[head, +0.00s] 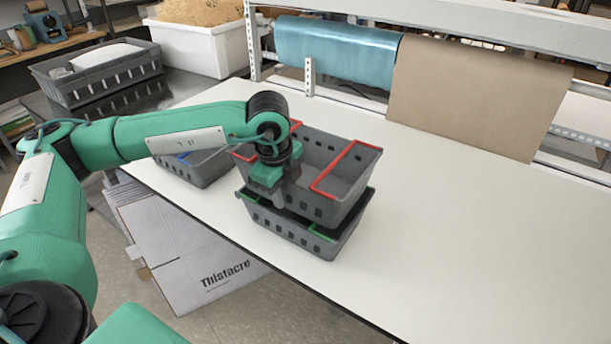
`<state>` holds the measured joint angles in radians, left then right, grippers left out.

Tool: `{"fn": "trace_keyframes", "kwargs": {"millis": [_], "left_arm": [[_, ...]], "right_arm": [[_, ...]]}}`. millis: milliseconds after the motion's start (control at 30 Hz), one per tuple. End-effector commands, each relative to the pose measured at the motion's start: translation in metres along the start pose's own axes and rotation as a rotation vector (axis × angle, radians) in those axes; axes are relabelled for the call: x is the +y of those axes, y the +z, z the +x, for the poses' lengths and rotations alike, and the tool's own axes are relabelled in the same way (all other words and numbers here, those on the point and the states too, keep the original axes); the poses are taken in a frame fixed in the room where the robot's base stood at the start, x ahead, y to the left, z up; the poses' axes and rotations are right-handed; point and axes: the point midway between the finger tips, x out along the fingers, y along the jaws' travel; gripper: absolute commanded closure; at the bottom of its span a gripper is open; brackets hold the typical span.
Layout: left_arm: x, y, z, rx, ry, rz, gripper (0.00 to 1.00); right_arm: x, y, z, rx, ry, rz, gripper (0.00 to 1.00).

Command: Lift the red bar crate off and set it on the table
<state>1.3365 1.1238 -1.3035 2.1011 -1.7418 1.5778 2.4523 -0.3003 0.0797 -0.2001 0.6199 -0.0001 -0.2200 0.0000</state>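The red bar crate (345,193) is a grey slotted crate with two red bars across its top. It sits above a grey crate with green bars (290,229), tilted or offset a little, and a dark gap shows between them. Both are on the white table (460,220). My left gripper (278,199) is at the near left side wall of the red bar crate, pointing down. Its fingers are mostly hidden by its own body and I cannot tell whether they are closed on the wall. My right gripper is not in view.
A grey crate with a blue bar (200,168) stands on the table left of the stack, partly behind my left arm. The table right of the stack is clear. Paper rolls (470,95) hang along the back edge. A cardboard box (190,250) lies on the floor.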

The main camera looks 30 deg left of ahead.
Motion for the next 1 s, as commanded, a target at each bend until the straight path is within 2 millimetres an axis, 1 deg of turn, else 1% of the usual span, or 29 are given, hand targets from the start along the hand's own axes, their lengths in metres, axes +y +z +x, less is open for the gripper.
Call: {"fn": "trace_keyframes", "kwargs": {"millis": [33, 133, 167, 1000], "left_arm": [[-0.0001, 0.0001, -0.0001, 0.000, 0.000, 0.000, 0.80], [-0.0001, 0.0001, -0.0003, 0.000, 0.000, 0.000, 0.99], [-0.0001, 0.0001, -0.0003, 0.000, 0.000, 0.000, 1.00], [-0.0004, 0.0001, -0.0009, 0.000, -0.001, -0.001, 1.00]], "right_arm": [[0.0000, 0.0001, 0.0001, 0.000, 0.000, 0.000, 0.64], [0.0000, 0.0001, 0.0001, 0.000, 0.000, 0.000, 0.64], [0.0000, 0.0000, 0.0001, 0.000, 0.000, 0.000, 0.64], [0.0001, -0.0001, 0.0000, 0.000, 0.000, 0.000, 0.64]]}}
